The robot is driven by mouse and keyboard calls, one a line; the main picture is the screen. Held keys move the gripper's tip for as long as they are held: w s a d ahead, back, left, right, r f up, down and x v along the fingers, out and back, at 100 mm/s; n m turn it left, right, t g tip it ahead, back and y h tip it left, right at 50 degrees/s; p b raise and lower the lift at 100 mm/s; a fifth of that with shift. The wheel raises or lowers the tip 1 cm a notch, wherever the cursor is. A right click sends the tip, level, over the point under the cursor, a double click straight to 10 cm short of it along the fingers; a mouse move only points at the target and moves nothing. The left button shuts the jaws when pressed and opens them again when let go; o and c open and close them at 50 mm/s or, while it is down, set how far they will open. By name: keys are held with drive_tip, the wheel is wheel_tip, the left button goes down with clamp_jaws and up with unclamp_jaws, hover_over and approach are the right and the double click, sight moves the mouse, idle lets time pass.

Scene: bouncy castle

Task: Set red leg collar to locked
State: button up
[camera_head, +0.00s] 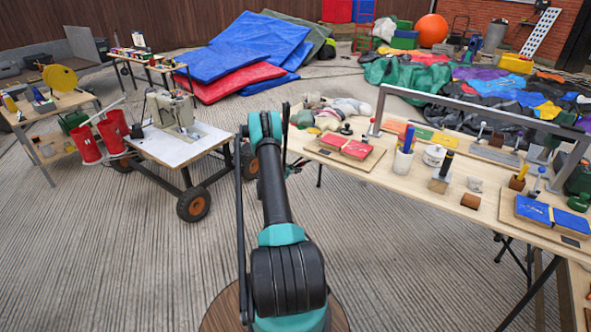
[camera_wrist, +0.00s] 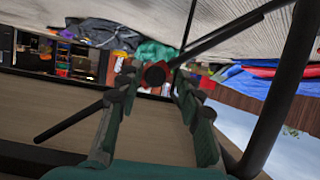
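In the wrist view a small dull-red round piece with a dark middle, which looks like the red leg collar (camera_wrist: 153,75), sits between the tips of my gripper (camera_wrist: 156,84). Dark thin bars run out from near it to the upper right and lower left. My two fingers stand apart on its left and right; I cannot tell whether either touches it. Its locked or unlocked setting cannot be read. In the head view my arm covers the gripper and the collar is not visible.
A wooden table (camera_head: 450,195) with blocks, tools and a grey frame (camera_head: 490,105) stands to the right of my arm. A wheeled cart (camera_head: 185,140) with a sewing machine stands to the left. Bare ribbed floor (camera_head: 120,250) lies at front left.

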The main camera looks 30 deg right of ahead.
idle(0.3)
drive_tip(key=v, duration=1.2)
